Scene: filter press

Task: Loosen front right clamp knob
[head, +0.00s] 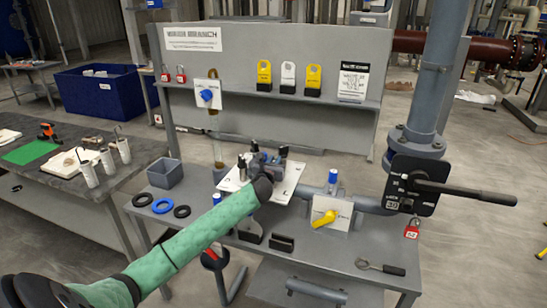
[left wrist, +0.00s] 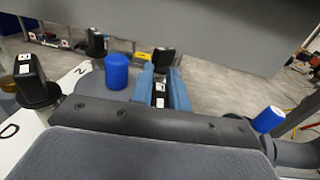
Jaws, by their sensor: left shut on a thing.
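The filter press has a white plate (head: 287,186) with black clamp knobs standing around it, in the middle of the bench. Two knobs show clearly in the head view, one at left (head: 242,166) and one at the back right (head: 284,151). My left gripper (head: 264,164) reaches over the press, and its arm hides part of it. In the left wrist view its blue fingers (left wrist: 161,88) are shut on a black clamp knob (left wrist: 163,62) with white marks. Other black knobs (left wrist: 28,80) stand to the left there. I cannot tell from the wrist view alone which corner the held knob is. My right gripper is not in view.
A blue cap (left wrist: 116,70) stands close left of the fingers. A yellow-handled valve (head: 325,218) and a black lever (head: 465,190) are to the right. A wrench (head: 380,266) lies at the bench front. Rings (head: 162,205) and a grey bin (head: 165,174) lie left.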

